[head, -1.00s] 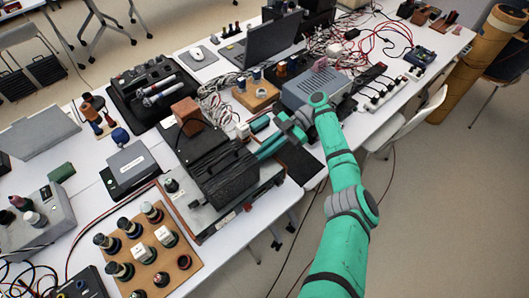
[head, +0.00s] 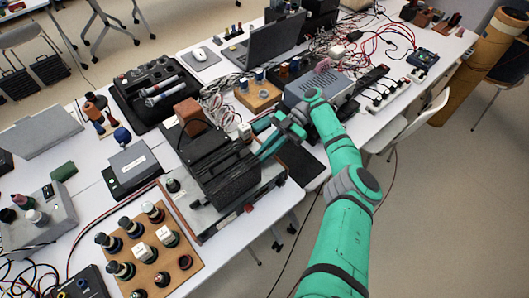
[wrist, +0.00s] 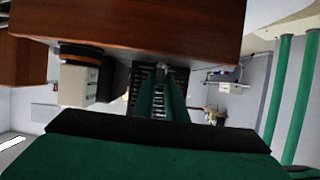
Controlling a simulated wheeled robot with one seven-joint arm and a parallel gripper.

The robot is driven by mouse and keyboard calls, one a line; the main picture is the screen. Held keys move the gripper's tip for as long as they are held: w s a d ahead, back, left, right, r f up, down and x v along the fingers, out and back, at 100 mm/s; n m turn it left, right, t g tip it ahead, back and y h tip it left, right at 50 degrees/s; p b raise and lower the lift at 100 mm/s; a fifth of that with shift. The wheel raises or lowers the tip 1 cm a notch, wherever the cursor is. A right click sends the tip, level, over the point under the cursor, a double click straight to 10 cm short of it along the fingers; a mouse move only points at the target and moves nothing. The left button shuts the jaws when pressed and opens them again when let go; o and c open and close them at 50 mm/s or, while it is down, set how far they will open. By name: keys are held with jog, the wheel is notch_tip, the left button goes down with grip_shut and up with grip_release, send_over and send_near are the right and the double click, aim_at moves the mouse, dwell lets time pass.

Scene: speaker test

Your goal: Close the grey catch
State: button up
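I cannot make out the grey catch clearly in either view. A black ribbed box (head: 225,175) with a handle stands on a grey base unit (head: 212,226) near the table's front edge. My gripper (head: 264,152) has green fingers and reaches in from the right, with its tips close to the box's right side. Whether they touch it is unclear. In the wrist view the two green fingers (wrist: 161,98) point at a dark slatted surface, with brown wood above. Their gap is too unclear to tell whether they are open or shut.
A board with several knobs (head: 150,247) lies at the front left. A grey metal box (head: 318,88) stands beside my wrist, with loose wires behind it. A laptop (head: 265,42) and a black case (head: 155,90) stand farther back.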

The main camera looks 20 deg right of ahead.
jog(key=shift+s+m+t+y, duration=0.15)
jog(key=shift+m+t+y, duration=0.25)
jog(key=shift+m+t, duration=0.65)
